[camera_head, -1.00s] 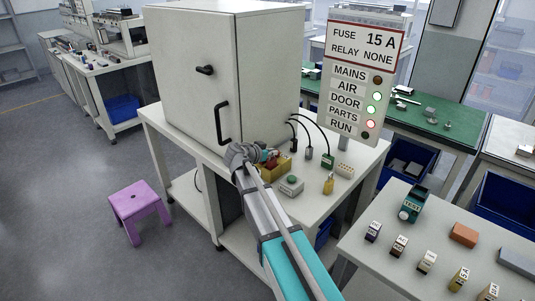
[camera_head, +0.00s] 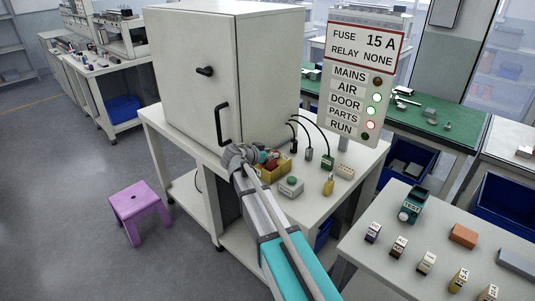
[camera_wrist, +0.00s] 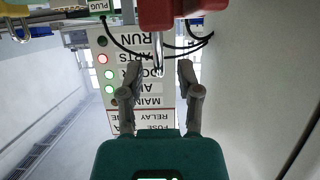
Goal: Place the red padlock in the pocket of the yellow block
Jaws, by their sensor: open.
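The red padlock (camera_wrist: 170,14) is at the top of the wrist view, its body cut off by the picture's edge. Its metal shackle, seen almost edge-on, reaches down between the fingertips of my gripper (camera_wrist: 157,68). Both fingers stand apart from the shackle, with a gap on each side. The yellow block (camera_head: 279,173) is on the white bench in the head view, with red and other coloured things at it. A bit of yellow (camera_wrist: 40,4) shows at the top left of the wrist view. Whether the padlock sits in a pocket is hidden.
A large cabinet (camera_head: 180,70) with black handles stands close behind my wrist. Black cables run to plugs (camera_head: 309,153) right of the block. Another shackle (camera_wrist: 20,28) shows top left.

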